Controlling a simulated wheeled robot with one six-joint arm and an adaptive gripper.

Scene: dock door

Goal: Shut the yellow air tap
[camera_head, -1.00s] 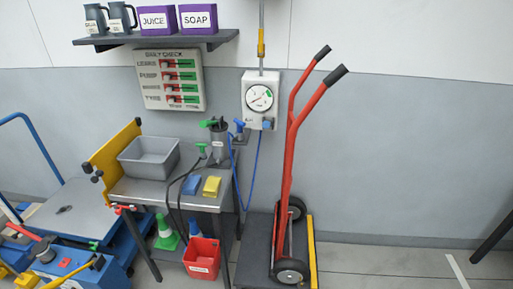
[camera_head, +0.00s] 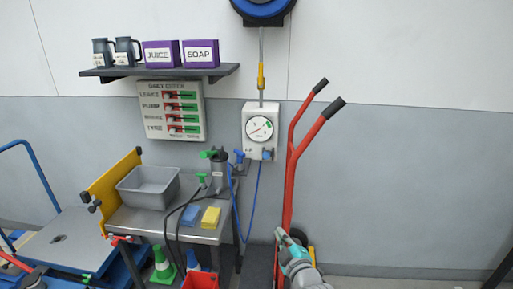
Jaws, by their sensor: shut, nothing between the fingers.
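The yellow air tap (camera_head: 261,76) is on the thin vertical pipe above the white gauge box (camera_head: 261,131). Its yellow handle looks upright, in line with the pipe. My gripper (camera_head: 283,234) is at the lower middle of the view, in front of the red hand truck. Its fingers are shut and empty. It is well below the tap in the picture and apart from it. Nothing hides the tap.
A blue hose reel (camera_head: 264,10) hangs above the pipe. A red hand truck (camera_head: 291,165) stands right of the gauge box. A metal table (camera_head: 165,222) with a grey bin (camera_head: 148,188) is at left, under a shelf (camera_head: 155,72). The wall at right is clear.

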